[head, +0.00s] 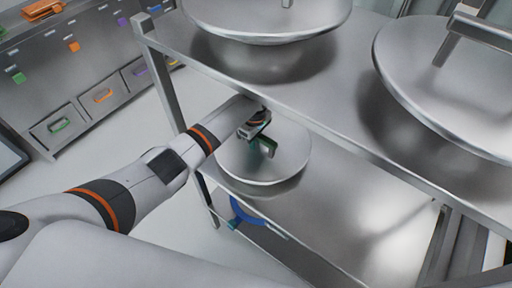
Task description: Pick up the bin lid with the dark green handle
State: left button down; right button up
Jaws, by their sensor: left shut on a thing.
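The bin lid (290,165) is a round, shiny metal disc at the left end of the lower shelf, under the upper shelf. Its dark green handle (268,149) stands up near its middle and is partly hidden by my gripper. My left arm reaches in from the left, and my left gripper (262,138) is shut on the dark green handle. I cannot tell whether the lid is lifted clear of the shelf. My right gripper does not show.
The metal upper shelf (330,88) carries two larger round metal lids (270,18), (455,85) close above my left gripper. A shelf post (163,80) stands left of it. The lower shelf (360,205) is bare to the right. Drawers (60,130) stand far left.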

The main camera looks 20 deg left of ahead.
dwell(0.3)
pick_arm(q)
jog(key=shift+w+r, duration=0.15)
jog(key=shift+r, duration=0.1)
jog(key=shift+w, duration=0.1)
notch_tip(320, 180, up, 10)
jog(key=shift+r+b, duration=0.2)
jog(key=shift+b, duration=0.4)
